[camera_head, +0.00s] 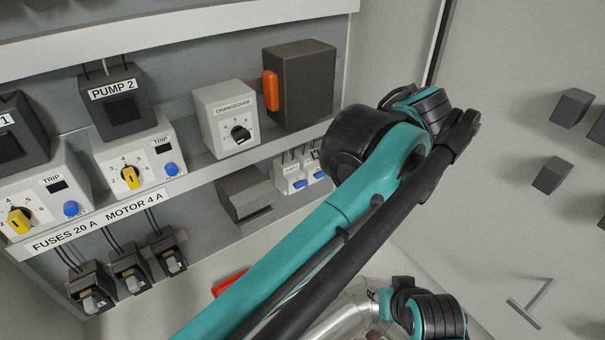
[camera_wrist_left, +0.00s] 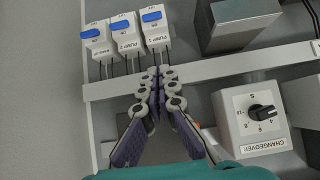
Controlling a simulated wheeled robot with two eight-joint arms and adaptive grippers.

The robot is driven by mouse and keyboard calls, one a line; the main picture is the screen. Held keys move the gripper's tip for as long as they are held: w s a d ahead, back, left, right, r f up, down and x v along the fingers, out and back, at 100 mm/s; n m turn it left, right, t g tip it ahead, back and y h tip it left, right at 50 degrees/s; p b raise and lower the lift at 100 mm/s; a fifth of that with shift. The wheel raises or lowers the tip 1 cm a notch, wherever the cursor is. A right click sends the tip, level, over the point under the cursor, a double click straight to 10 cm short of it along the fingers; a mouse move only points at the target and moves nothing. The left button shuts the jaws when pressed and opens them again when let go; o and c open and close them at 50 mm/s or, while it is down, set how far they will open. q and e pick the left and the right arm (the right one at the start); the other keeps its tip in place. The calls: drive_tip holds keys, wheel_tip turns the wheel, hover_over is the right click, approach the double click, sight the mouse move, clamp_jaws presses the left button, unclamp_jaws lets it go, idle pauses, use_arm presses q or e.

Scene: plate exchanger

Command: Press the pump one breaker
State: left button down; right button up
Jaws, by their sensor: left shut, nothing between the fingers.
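Three small white breakers with blue levers show in the wrist view: pump 1 (camera_wrist_left: 157,32) at the right, pump 2 (camera_wrist_left: 126,36) in the middle, and a third (camera_wrist_left: 96,40) at the left. Their levers look alike. My left gripper (camera_wrist_left: 155,76) is shut and empty, its tips just below the pump 1 breaker; I cannot tell whether they touch anything. In the head view the pump 1 breaker (camera_head: 290,177) is the leftmost, and my left arm hides the far end of the row and most of the gripper.
A changeover switch (camera_head: 226,118) and a dark box with an orange handle (camera_head: 300,84) stand on the shelf above. A grey box (camera_head: 245,193) sits left of the breakers. The rail edge (camera_wrist_left: 215,76) runs close by the fingers. Pump 2 trip units (camera_head: 133,160) are farther left.

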use_arm(q)
drive_tip(key=p+x, duration=0.1)
drive_tip(key=x, duration=0.8)
drive_tip(key=shift+w+a+f+p, duration=0.1)
drive_tip(key=shift+w+a+p, duration=0.1)
drive_tip(key=shift+p, duration=0.1)
drive_tip(key=f, duration=0.1)
drive_tip(key=s+d+f, duration=0.1)
drive_tip(key=f, duration=0.1)
drive_tip(key=shift+s+d+f+p, duration=0.2)
drive_tip(key=shift+s+f+p, duration=0.1)
drive_tip(key=shift+s, duration=0.1)
drive_tip(key=shift+w+a, duration=0.1)
drive_tip(key=shift+s+d+f+t+y+b, duration=0.2)
drive_tip(key=shift+t+y+b, duration=0.15)
drive_tip(key=shift+b, duration=0.3)
